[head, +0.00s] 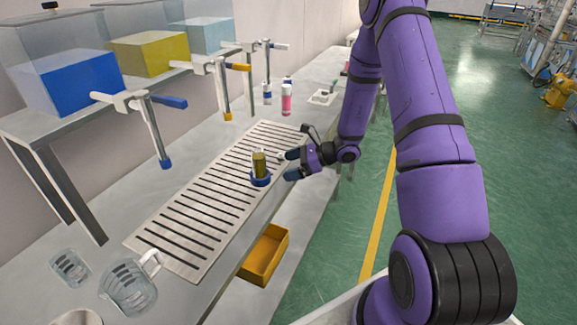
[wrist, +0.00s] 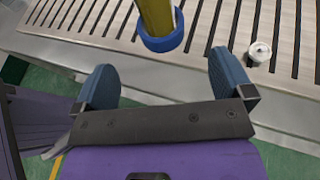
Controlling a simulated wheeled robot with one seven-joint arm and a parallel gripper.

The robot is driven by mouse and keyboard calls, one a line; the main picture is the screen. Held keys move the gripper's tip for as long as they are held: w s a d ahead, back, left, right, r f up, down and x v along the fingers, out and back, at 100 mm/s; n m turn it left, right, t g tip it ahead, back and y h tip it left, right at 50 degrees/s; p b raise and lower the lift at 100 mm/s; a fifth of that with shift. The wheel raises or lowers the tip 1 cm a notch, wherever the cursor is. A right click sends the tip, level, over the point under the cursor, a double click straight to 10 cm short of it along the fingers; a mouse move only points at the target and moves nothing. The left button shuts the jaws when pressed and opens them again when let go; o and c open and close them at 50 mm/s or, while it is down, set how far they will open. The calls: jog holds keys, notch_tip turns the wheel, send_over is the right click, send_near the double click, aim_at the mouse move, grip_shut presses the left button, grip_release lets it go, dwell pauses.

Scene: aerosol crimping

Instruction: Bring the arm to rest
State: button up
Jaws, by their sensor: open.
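My gripper (head: 290,164) is at the right edge of the slotted metal grate, with its two blue fingers spread apart. In the wrist view my gripper (wrist: 160,82) is open and empty between the fingers. A yellow can (head: 259,164) stands upright in a blue ring (head: 260,180) on the grate, just left of the fingertips. In the wrist view the yellow can (wrist: 156,16) and its blue ring (wrist: 163,40) are beyond the fingertips and apart from them. My purple arm reaches across the right half of the head view.
The slotted grate (head: 160,241) lies on the bench. A small white cap (wrist: 260,51) sits on it. Dispensers with blue (head: 66,80), yellow (head: 150,52) and pale blue tanks line the left. Clear jugs (head: 128,287) stand at front left. An orange bin (head: 264,254) is below.

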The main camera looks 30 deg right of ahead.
jog(key=shift+r, duration=0.1)
jog(key=s+a+r+n+g+h, duration=0.1)
jog(key=s+a+r+n+g, duration=0.2)
jog(key=r, duration=0.4)
jog(key=s+a+r+n+g+h, duration=0.1)
jog(key=s+a+r+n, duration=0.2)
jog(key=s+r+n, duration=0.4)
jog(key=s+a+r+n+g+h, duration=0.1)
jog(key=s+a+r+n+g, duration=0.15)
jog(key=r, duration=0.55)
jog(key=s+d+r+n+t+h, duration=0.1)
jog(key=s+r+n+h, duration=0.3)
jog(key=s, duration=0.5)
jog(key=s+d+r+n+t+h, duration=0.2)
jog(key=s+r+n+t+h, duration=0.2)
jog(key=s+r+n, duration=0.3)
jog(key=s+r, duration=0.2)
jog(key=s, duration=0.1)
jog(key=shift+s+r+n, duration=0.2)
jog(key=shift+s+n, duration=0.1)
jog(key=shift+n, duration=0.05)
